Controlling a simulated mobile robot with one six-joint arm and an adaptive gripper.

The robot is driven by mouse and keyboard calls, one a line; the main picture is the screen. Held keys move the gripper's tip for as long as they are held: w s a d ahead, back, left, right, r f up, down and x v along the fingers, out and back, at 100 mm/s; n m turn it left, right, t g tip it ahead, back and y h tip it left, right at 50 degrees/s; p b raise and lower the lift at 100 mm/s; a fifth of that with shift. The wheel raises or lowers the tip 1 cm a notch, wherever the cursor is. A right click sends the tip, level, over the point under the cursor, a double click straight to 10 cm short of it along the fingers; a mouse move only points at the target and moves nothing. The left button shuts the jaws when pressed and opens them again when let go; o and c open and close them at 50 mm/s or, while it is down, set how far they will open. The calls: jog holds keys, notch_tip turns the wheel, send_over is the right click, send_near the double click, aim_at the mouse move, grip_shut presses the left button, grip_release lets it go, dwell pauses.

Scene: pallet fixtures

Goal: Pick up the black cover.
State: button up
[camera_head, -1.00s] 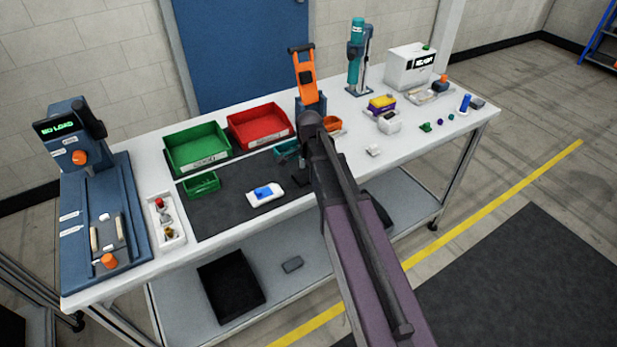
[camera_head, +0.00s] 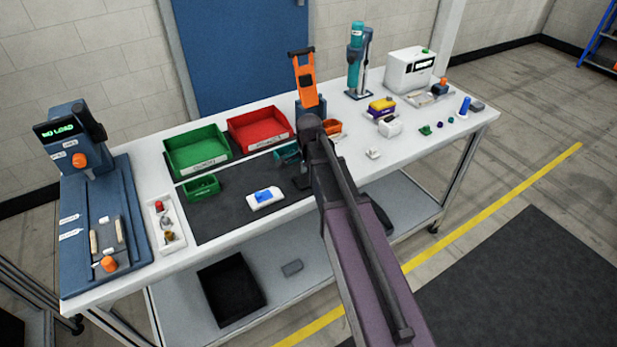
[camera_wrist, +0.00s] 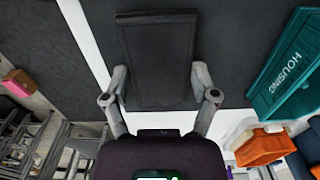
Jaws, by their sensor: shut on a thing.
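The black cover (camera_wrist: 157,58) is a flat dark rectangular piece with a raised rim, in the upper middle of the wrist view. My gripper (camera_wrist: 159,78) has one finger against each long side of it and is shut on it. The cover is over the dark mat (camera_wrist: 228,65); I cannot tell whether it touches the mat or hangs just above it. In the head view a small part of the cover (camera_head: 301,182) shows at the mat's right end, beside my arm. My arm hides the gripper there.
A teal bin marked HOUSING (camera_wrist: 290,72) and an orange bin (camera_wrist: 264,148) stand right of the gripper in the wrist view. In the head view, a white part with a blue top (camera_head: 265,198) lies on the mat, with green (camera_head: 198,163) and red (camera_head: 258,138) bins behind.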

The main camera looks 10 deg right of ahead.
aim_at(309, 177)
jog(key=shift+r, duration=0.2)
notch_tip(309, 177, up, 4)
jog(key=p, duration=0.3)
jog(key=shift+f+p, duration=0.25)
jog(key=shift+p, duration=0.1)
jog(key=s+d+r+p, duration=0.1)
jog(key=s+d, duration=0.1)
jog(key=s, duration=1.3)
jog(key=shift+s+d, duration=0.15)
jog(key=shift+s, duration=0.25)
jog(key=shift+s, duration=0.1)
